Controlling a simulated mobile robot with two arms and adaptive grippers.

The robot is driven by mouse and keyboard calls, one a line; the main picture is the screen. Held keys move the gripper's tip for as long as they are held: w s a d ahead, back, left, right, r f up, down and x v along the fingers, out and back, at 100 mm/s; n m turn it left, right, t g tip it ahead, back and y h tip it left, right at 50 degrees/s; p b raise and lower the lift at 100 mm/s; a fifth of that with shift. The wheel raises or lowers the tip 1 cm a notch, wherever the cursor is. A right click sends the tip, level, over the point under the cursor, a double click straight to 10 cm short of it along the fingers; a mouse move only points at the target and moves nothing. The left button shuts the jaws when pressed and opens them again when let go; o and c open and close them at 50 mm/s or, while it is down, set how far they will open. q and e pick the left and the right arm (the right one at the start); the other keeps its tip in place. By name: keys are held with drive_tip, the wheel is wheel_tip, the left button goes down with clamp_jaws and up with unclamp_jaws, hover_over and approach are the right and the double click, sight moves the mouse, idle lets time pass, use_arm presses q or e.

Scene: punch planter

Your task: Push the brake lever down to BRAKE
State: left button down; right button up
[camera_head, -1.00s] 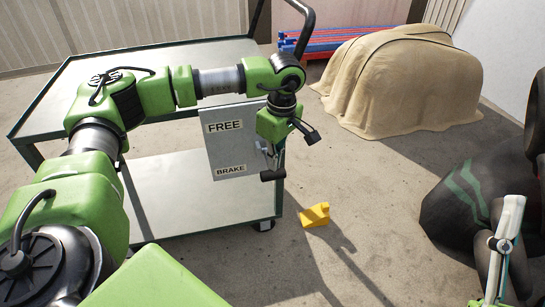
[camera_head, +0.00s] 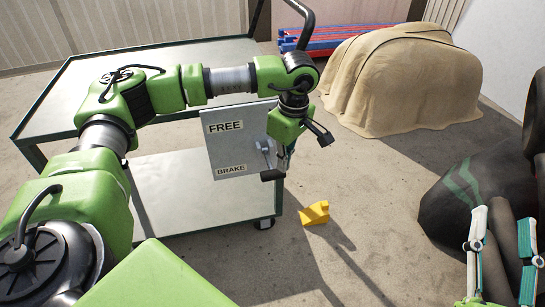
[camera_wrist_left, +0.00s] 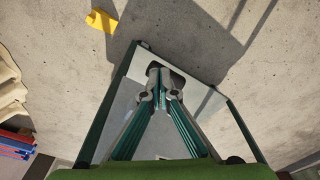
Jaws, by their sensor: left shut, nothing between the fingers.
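The brake lever (camera_head: 272,174) has a black grip and a metal arm. It hangs low on a grey plate (camera_head: 222,155) marked FREE above and BRAKE below, its grip about level with the BRAKE label. My left gripper (camera_head: 285,164) points down just right of the lever and partly overlaps it; I cannot tell whether they touch. In the left wrist view its fingers (camera_wrist_left: 162,92) meet, shut and empty, with a dark shape just beyond the tips. My right gripper (camera_head: 503,240) is at the lower right, its fingers apart, far from the lever.
The plate is on a two-shelf cart (camera_head: 165,190) with a black push handle. A yellow wedge (camera_head: 315,213) lies on the floor by the cart.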

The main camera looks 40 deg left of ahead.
use_arm(q)
wheel_tip(320, 180, up, 11)
drive_tip(key=d, duration=0.1)
drive_tip(key=shift+r, duration=0.15)
drive_tip(key=shift+d, duration=0.1)
idle(0.5)
